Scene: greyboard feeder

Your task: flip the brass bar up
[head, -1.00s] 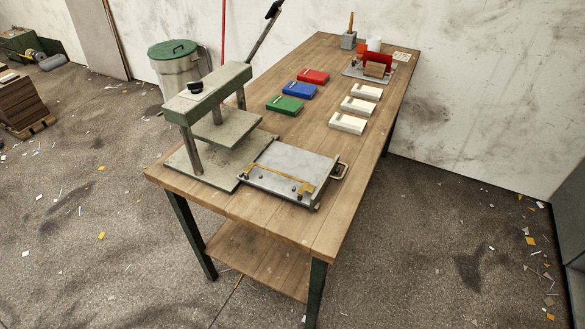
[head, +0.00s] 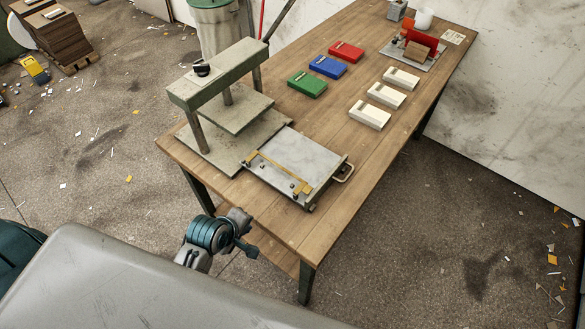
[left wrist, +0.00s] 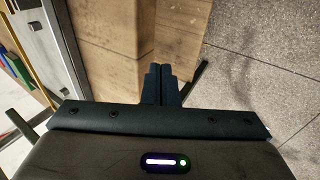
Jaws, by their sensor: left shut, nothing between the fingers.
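The brass bar (head: 274,170) is a thin yellow strip lying low along the near edge of the grey metal plate (head: 297,156) on the wooden table. Small dark knobs sit beside it. In the left wrist view, a yellow strip at the upper left edge (left wrist: 36,72) looks like the same bar, beside part of the plate. My left gripper (head: 250,250) is below and in front of the table's near edge, apart from the bar. Its fingers (left wrist: 160,72) are together and empty. My right gripper is not in view.
A press with a green top beam (head: 220,72) stands left of the plate. Green (head: 307,85), blue (head: 327,66) and red (head: 346,52) boxes and several white boxes lie behind. The near right tabletop (head: 300,228) is clear.

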